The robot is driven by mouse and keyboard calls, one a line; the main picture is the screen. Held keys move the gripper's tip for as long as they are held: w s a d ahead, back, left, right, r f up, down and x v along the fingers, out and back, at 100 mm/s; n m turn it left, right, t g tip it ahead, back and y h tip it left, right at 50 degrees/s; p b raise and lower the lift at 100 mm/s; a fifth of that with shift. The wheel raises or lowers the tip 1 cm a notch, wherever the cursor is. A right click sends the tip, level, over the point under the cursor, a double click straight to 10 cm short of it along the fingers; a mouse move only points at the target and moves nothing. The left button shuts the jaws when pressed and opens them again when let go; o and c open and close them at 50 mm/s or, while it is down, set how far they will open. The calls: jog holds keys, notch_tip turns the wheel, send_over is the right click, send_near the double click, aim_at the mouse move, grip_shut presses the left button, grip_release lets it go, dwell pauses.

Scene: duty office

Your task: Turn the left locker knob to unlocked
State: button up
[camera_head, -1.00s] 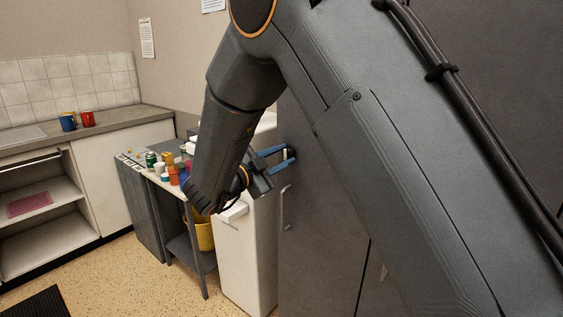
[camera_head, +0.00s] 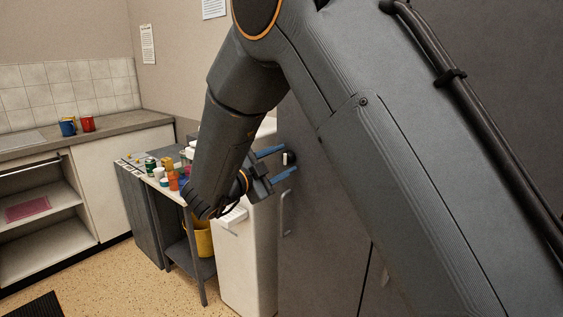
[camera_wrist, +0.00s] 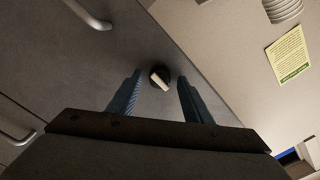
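The left locker knob (camera_wrist: 160,78) is a round dark knob with a pale bar across it, on the grey locker door (camera_wrist: 110,60). In the wrist view its bar is tilted, and the knob sits between and just beyond my gripper's spread blue fingers. My gripper (camera_head: 283,162) is open and empty in front of the door in the head view, its fingers above and below the knob (camera_head: 289,158). I see no finger touching the knob. I cannot tell from the bar whether the lock is set or released.
A door handle (camera_head: 286,212) is below the knob. A white cabinet (camera_head: 247,265) stands left of the locker, beside a grey cart (camera_head: 207,268) bearing bottles and jars. A counter (camera_head: 100,131) with a blue mug (camera_head: 67,128) and a red mug (camera_head: 87,124) is farther left.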

jog(key=b+v, duration=0.1)
jog(key=v, duration=0.6)
jog(key=shift+s+a, duration=0.25)
jog(key=shift+s, duration=0.1)
